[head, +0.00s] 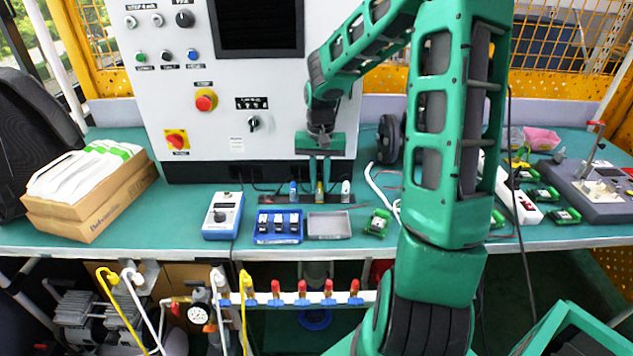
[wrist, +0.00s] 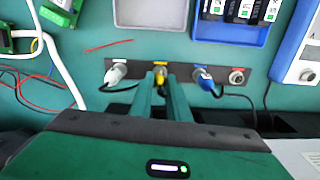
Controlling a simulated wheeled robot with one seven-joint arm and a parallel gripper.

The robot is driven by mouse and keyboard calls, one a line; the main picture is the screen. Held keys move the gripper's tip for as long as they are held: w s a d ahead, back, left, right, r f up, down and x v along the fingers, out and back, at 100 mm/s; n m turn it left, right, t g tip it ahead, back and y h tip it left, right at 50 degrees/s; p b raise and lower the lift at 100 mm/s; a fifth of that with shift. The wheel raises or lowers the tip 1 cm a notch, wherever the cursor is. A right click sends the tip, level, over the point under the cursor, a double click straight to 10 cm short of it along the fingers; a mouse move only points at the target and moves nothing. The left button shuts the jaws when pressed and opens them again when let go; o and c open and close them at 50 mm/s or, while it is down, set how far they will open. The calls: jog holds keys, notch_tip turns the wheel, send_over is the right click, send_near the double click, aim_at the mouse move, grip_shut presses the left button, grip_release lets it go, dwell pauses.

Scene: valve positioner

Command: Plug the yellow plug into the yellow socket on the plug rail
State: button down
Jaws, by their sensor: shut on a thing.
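The plug rail (wrist: 138,70) is a dark strip on the teal bench, seen in the wrist view and below the cabinet in the head view. My gripper (head: 319,184) points down at it, with its two green fingers (wrist: 165,92) shut on the yellow plug (wrist: 160,77). The yellow plug (head: 320,190) is at the yellow-marked place on the rail, between the white plug (wrist: 116,73) and the blue plug (wrist: 203,75). The fingers hide much of the yellow plug, and I cannot tell how deep it sits. The yellow socket itself is hidden.
A bare grey socket (wrist: 237,76) with a red mark is at the rail's right end in the wrist view. A blue tray (head: 262,237) and a grey tray (head: 328,225) lie in front of the rail. The control cabinet (head: 235,85) stands behind it. Cables run nearby.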

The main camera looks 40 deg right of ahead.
jog(key=shift+f, duration=0.1)
dwell(0.5)
jog(key=c, duration=1.3)
grip_release()
jog(key=shift+r, duration=3.5)
jog(key=shift+s, duration=0.15)
jog(key=shift+n, duration=0.7)
jog(key=s+a+r, duration=0.1)
jog(key=s, duration=0.8)
jog(key=s+a+r, duration=0.1)
jog(key=s, duration=0.8)
jog(key=s+a+r, duration=0.1)
jog(key=s, duration=0.9)
jog(key=shift+r, duration=0.3)
